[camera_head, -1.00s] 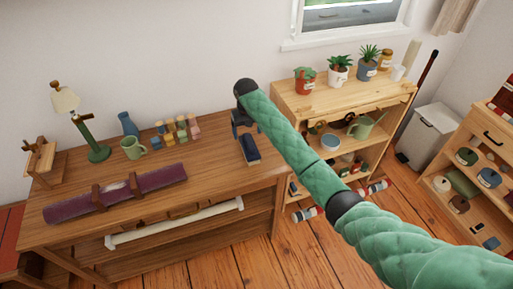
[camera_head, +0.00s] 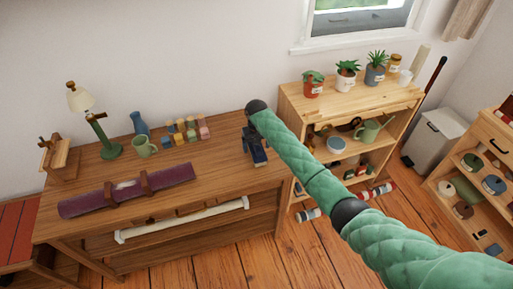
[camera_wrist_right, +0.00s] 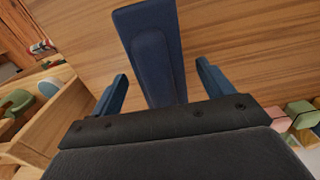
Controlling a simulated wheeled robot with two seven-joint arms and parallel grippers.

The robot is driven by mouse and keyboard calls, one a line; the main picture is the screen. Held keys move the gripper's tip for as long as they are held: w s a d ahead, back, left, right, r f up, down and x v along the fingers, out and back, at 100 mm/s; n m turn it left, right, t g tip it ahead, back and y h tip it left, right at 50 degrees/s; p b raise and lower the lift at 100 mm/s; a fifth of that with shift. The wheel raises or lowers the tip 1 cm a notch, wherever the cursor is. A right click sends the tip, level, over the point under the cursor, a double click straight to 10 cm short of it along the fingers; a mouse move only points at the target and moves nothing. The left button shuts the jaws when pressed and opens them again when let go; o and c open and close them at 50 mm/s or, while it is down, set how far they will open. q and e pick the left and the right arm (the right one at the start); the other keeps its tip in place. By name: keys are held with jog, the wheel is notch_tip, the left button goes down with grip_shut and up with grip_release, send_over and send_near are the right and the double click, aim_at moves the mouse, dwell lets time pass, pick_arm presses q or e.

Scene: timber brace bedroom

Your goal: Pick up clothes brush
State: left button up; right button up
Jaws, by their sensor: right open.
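The clothes brush looks like a long dark blue block (camera_head: 259,157) lying near the right end of the wooden workbench (camera_head: 215,165). My right gripper (camera_head: 254,143) is over its far part and hides some of it. In the right wrist view the brush (camera_wrist_right: 153,55) runs lengthwise between the two blue fingers of my right gripper (camera_wrist_right: 162,72). The fingers are open, one on each side, with a gap to the brush on both sides. Its near end is hidden behind the gripper body. My left gripper is not in view.
Several small coloured blocks (camera_head: 187,130), a green mug (camera_head: 144,146), a blue vase (camera_head: 139,123) and a green lamp (camera_head: 104,135) stand left of the brush. A purple roll (camera_head: 165,180) lies along the bench front. A shelf with plants (camera_head: 350,95) stands to the right.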

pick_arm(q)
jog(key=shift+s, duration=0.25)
pick_arm(e)
jog(key=shift+f, duration=0.35)
jog(key=c, duration=1.1)
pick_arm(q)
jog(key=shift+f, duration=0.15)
pick_arm(e)
jog(key=shift+r, duration=0.15)
jog(key=shift+c, duration=0.2)
